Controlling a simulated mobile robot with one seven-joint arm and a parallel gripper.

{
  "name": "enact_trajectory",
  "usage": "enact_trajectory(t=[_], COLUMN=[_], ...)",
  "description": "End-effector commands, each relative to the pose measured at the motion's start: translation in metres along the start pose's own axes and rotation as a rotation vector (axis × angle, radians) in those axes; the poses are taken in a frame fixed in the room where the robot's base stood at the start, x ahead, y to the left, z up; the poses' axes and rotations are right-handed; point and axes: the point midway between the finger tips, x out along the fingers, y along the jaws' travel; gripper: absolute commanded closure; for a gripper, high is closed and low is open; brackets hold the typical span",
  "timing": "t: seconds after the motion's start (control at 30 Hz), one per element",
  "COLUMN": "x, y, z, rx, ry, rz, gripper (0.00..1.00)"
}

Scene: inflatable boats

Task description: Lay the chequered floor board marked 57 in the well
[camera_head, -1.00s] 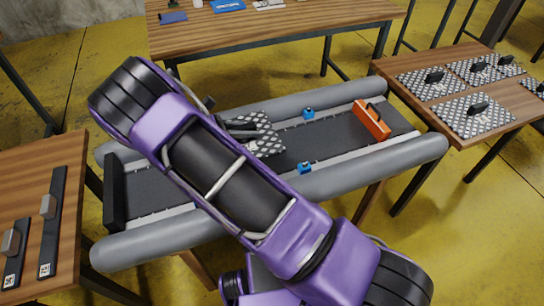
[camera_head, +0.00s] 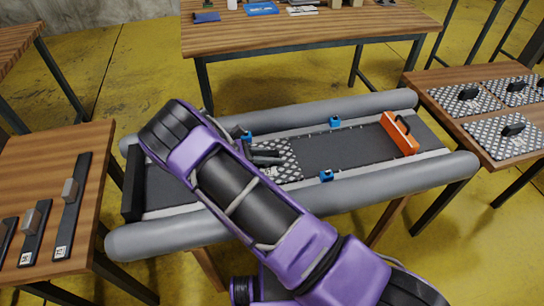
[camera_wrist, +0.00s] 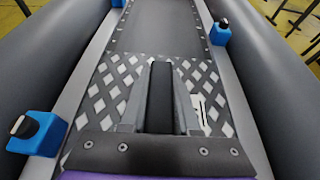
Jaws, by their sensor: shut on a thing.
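A chequered floor board (camera_head: 288,160) is in the well (camera_head: 345,147) of the grey inflatable boat, left of the middle. It also shows in the wrist view (camera_wrist: 108,88), between the two light inner strips. It looks level and close to the well floor; I cannot tell if it touches. My gripper (camera_head: 270,157) is shut on the board's dark upright handle, and its fingers (camera_wrist: 161,95) straddle it in the wrist view. A white mark beside the right finger is partly hidden, so the number is not readable. My arm covers the board's left part in the head view.
Blue blocks (camera_head: 335,121) (camera_head: 326,175) sit along the boat's sides, one close left of my gripper (camera_wrist: 38,133). An orange box (camera_head: 399,133) stands at the well's right end. More chequered boards (camera_head: 505,135) lie on the right table. The left table (camera_head: 45,165) holds dark strips.

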Motion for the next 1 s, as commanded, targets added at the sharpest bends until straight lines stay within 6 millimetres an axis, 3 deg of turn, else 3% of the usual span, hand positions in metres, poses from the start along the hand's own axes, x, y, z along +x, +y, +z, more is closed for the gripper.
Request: enact_trajectory(t=[0.13, 0.17, 0.33, 0.67, 0.77, 1.0], x=[0.001, 0.002, 0.001, 0.0, -0.011, -0.06], y=[0.0, 0.0, 0.0, 0.0, 0.0, 0.0], z=[-0.002, -0.003, -0.003, 0.001, 0.0, 0.0], rx=[0.0, -0.001, -0.001, 0.0, -0.001, 0.0], ry=[-0.002, -0.001, -0.001, 0.0, 0.0, 0.002], rz=[0.0, -0.001, 0.0, 0.0, 0.001, 0.003], gripper=[1.0, 0.68, 0.4, 0.4, 0.4, 0.4])
